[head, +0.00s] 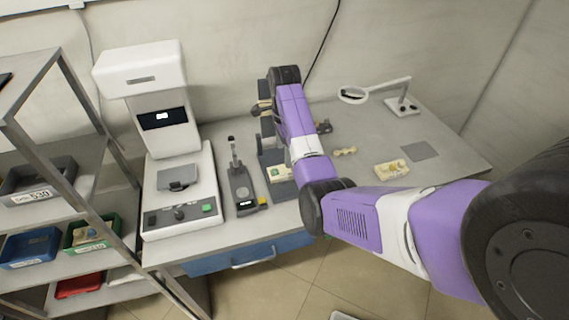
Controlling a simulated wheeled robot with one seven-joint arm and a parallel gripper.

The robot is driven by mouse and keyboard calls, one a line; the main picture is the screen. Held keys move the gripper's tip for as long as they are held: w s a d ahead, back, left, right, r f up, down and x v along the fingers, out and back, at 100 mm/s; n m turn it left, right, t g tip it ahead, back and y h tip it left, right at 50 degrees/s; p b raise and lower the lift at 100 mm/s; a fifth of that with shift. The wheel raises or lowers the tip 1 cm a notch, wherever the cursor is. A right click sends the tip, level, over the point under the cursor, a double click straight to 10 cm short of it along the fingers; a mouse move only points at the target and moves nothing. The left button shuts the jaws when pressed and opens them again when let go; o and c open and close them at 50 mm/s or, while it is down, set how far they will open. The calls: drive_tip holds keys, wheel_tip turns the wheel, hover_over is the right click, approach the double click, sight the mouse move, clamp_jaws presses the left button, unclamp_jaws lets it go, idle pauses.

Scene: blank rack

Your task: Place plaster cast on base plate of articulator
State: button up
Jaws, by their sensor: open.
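A cream plaster cast (392,169) lies on the grey table at the right, left of a flat grey square. A smaller cream piece (345,151) lies behind it to the left. A dark upright device (279,192), which looks like the articulator, stands mid-table with a pale block (280,174) on its lower part. My arm covers part of this device, so its base plate is not clear. My gripper (262,110) is at the arm's far end, by the device's upper part. It is open, far left of the cast; its fingers are small and hard to make out.
A white machine (180,190) stands on the table's left. A slim grey instrument (240,185) stands beside it. A magnifier on a stand (403,105) is at the back right. A shelf rack with bins (88,232) is at far left. The right front table is partly hidden by my arm.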

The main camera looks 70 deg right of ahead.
drive_tip(key=shift+r+p, duration=1)
drive_tip(key=shift+r, duration=1.15)
